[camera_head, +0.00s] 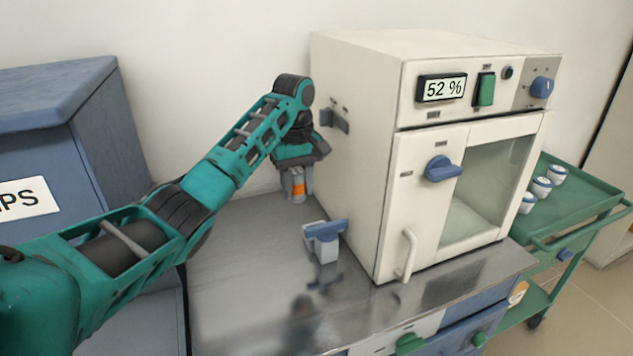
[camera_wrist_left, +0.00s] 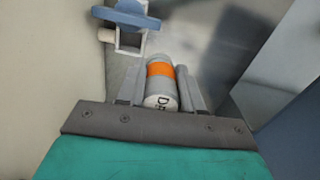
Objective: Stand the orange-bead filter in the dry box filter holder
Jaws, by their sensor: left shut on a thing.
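The orange-bead filter (camera_head: 298,188) is a grey cylinder with an orange band. My left gripper (camera_head: 297,190) is shut on it and holds it upright above the steel bench, left of the dry box (camera_head: 357,150). The left wrist view shows the filter (camera_wrist_left: 160,85) between the two fingers (camera_wrist_left: 160,90), with part of a printed label on its end. A small grey fixture with a blue lever (camera_head: 324,240) stands on the bench in front of the filter; in the wrist view (camera_wrist_left: 130,38) it has a square opening. A dark grey bracket (camera_head: 336,118) sits on the box's left side. My right gripper is out of view.
The dry box has a display reading 52 %, a green switch, a blue knob and a closed windowed door. A blue cabinet (camera_head: 60,130) stands at the left. A green cart (camera_head: 575,190) with white cups is at the right. The front left of the steel bench (camera_head: 240,290) is clear.

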